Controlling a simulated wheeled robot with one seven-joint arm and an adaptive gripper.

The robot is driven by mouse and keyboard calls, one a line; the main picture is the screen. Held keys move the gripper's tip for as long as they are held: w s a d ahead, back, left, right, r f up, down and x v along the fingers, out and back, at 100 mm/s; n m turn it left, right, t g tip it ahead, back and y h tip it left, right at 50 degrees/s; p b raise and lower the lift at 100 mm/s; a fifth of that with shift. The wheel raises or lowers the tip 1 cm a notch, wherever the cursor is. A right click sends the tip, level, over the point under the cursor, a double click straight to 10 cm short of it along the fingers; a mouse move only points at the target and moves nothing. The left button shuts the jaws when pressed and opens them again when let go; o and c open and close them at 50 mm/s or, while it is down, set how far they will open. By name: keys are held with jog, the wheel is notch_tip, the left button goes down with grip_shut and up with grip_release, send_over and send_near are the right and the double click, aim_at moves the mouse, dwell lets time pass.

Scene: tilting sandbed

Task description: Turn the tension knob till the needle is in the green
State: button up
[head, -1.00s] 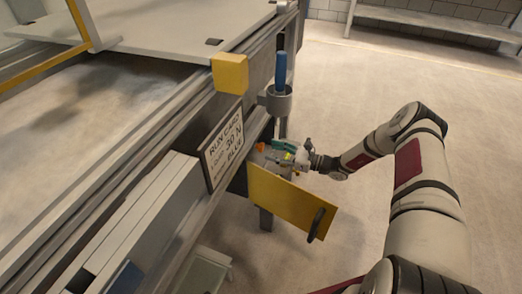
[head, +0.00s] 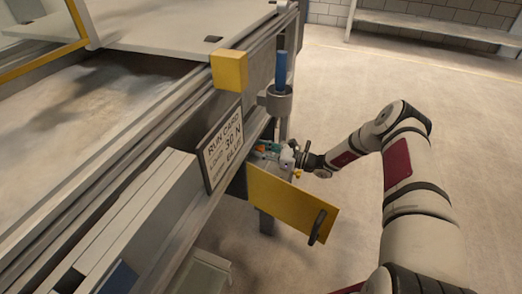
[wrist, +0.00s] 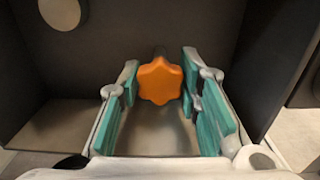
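The orange star-shaped tension knob (wrist: 160,81) sits inside a dark box, ahead of my gripper (wrist: 160,75) in the wrist view. My gripper's teal-padded fingers are apart, one on each side of the knob, with the right one nearer to it. I cannot tell whether either touches it. In the head view, my gripper (head: 272,150) reaches in behind an open yellow door (head: 290,205), and only a speck of the knob (head: 260,148) shows. A pale round disc (wrist: 63,10) is cut off at the top left of the wrist view. No needle or green zone can be made out.
A run card (head: 222,147) reading "30 N" hangs on the bench side. A blue-handled tool (head: 281,68) stands in a grey holder (head: 275,102) above the box. A yellow block (head: 229,70) sits on the bench edge. The floor at right is clear apart from my arm.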

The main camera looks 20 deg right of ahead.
jog(key=shift+n, duration=0.4)
jog(key=n, duration=0.4)
jog(key=shift+n, duration=0.4)
jog(key=n, duration=0.6)
jog(key=shift+w+d, duration=0.1)
jog(key=n+p, duration=0.1)
jog(key=n, duration=0.5)
jog(key=shift+r, duration=0.1)
jog(key=n+p, duration=0.1)
jog(key=n, duration=0.5)
jog(key=shift+p, duration=0.3)
jog(key=o, duration=1.1)
jog(key=shift+o, duration=0.2)
